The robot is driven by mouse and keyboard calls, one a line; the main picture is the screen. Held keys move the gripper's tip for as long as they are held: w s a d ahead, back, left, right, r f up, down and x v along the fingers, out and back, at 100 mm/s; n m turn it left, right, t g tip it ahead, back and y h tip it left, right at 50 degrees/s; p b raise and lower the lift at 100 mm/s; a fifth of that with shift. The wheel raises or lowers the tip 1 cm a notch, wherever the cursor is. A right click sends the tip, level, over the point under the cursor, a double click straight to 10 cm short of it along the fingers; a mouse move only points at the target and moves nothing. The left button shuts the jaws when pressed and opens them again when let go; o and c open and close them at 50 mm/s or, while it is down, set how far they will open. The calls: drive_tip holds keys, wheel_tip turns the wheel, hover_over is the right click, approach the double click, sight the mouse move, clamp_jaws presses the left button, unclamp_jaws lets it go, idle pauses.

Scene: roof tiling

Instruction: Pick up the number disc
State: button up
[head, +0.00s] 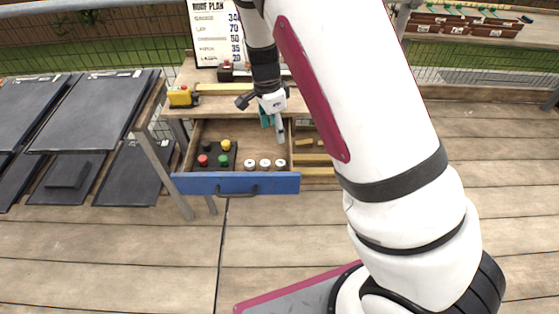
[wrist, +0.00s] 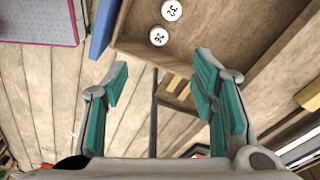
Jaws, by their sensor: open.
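White number discs (head: 265,165) stand in a row on the floor of an open wooden drawer with a blue front (head: 235,184). Two discs show at the top of the wrist view, one at the edge (wrist: 172,10) and one lower (wrist: 158,37); their dark digits are too small to read surely. My gripper (head: 272,124) is over the back of the drawer in the head view, above and behind the discs. In the wrist view my gripper (wrist: 163,85) has its green-padded fingers wide apart with nothing between them. The discs lie beyond the fingertips, apart from them.
A dark pad with red, green, yellow and black knobs (head: 216,154) lies in the drawer's left part. Wooden blocks (head: 305,142) lie in a compartment to the right. A yellow tool (head: 180,96) and a roof plan board (head: 217,35) stand on the bench. Dark tiles (head: 95,110) are at left.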

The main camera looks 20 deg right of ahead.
drive_tip(key=f, duration=0.2)
hover_over(281, 163)
drive_tip(key=shift+m, duration=0.3)
drive_tip(key=f, duration=0.7)
drive_tip(key=shift+w+a+f+b, duration=0.3)
drive_tip(key=shift+a+b, duration=0.1)
drive_tip(key=shift+s+d+f, duration=0.15)
drive_tip(key=shift+f, duration=1.3)
drive_tip(key=shift+s+d+f, duration=0.1)
drive_tip(key=shift+s+f, duration=0.05)
drive_tip(key=shift+f, duration=1.25)
drive_tip(key=shift+c, duration=0.2)
drive_tip(key=c, duration=0.9)
